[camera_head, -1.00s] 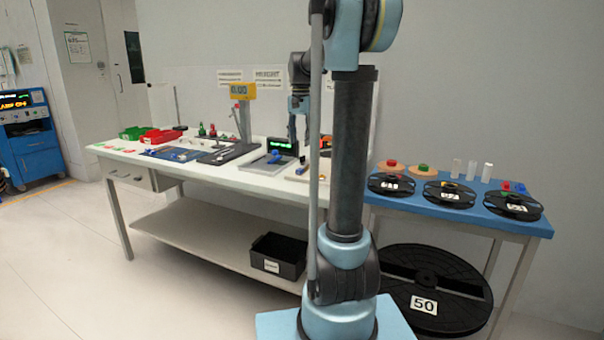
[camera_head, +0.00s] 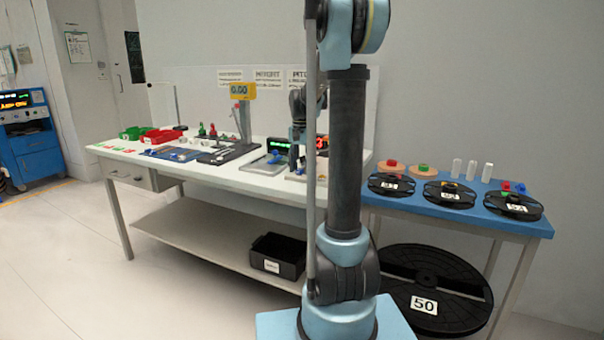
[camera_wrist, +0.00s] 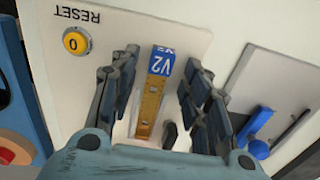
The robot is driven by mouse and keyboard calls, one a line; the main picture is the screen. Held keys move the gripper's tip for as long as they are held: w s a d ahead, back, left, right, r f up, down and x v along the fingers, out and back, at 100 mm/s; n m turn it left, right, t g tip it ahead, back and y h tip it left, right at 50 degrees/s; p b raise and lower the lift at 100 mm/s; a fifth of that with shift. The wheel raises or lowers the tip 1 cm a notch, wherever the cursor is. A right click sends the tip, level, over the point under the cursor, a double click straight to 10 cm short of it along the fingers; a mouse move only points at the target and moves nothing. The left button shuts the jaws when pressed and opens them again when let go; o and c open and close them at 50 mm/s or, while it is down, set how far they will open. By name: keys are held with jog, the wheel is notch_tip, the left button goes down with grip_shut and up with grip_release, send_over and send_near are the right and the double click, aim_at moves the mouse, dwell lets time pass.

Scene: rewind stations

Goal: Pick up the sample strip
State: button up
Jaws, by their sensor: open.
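In the wrist view a narrow gold strip (camera_wrist: 149,105) with a blue V2 label at its far end lies on a pale panel; it looks like the sample strip. My gripper (camera_wrist: 160,66) is open, with one dark finger on each side of the strip and visible gaps between. In the head view my gripper (camera_head: 298,132) is low over the right part of the white bench (camera_head: 225,178), partly hidden by my arm. The strip cannot be made out there.
A yellow button (camera_wrist: 76,41) marked RESET sits left of the strip. A grey plate with a blue lever (camera_wrist: 258,148) lies to the right. A green-lit display (camera_head: 279,147) stands beside my gripper. The blue table (camera_head: 480,218) holds several reels.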

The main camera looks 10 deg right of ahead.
jog(key=shift+f, duration=0.15)
grip_shut()
notch_tip(320, 180, up, 10)
dwell(0.8)
